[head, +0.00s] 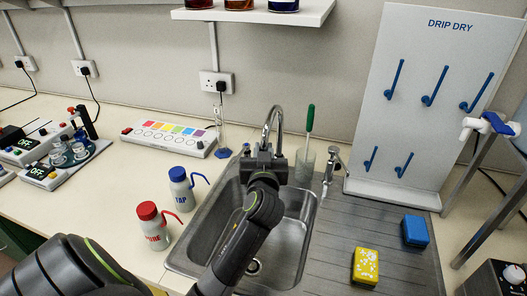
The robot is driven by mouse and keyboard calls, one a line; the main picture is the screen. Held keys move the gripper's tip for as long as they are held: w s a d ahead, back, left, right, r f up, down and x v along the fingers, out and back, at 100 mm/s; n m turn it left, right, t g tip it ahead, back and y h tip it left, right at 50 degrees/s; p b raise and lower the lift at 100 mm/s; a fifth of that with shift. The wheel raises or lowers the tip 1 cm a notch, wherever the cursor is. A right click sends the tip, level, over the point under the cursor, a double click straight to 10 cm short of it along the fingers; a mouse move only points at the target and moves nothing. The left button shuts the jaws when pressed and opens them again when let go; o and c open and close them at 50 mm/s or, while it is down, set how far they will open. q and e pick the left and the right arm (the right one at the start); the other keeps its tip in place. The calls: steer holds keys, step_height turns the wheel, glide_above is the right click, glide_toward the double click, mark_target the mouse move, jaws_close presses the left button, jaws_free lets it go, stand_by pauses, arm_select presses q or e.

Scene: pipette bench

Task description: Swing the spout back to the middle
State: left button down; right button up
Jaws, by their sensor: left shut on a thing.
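The chrome spout (273,112) rises behind the sink (308,212) and arches over its back part. My left gripper (268,150) is at the front, lower end of the spout and is shut on it. The gripper body and wrist hide the spout's tip and part of its base. The spout's exact angle over the basin is hard to tell. My right gripper is not in view.
A blue-capped bottle (181,188) and a red-capped bottle (152,228) stand left of the sink. A glass with a green brush (309,122) and a small tap (333,163) stand behind. Yellow (366,267) and blue (415,231) sponges lie on the drainer (335,240).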

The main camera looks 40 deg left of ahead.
arm_select(q)
steer(key=shift+r, duration=0.2)
steer(key=c, duration=1.7)
jaws_free()
steer(key=o, duration=0.3)
steer(key=shift+w+d, duration=0.1)
steer(key=shift+o, duration=0.2)
steer(key=shift+f, duration=0.1)
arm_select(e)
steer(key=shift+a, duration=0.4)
arm_select(q)
steer(key=shift+s+d+f, duration=0.1)
steer(key=shift+s+d, duration=0.05)
steer(key=shift+s, duration=0.1)
steer(key=b+v, duration=0.2)
steer(key=v, duration=0.5)
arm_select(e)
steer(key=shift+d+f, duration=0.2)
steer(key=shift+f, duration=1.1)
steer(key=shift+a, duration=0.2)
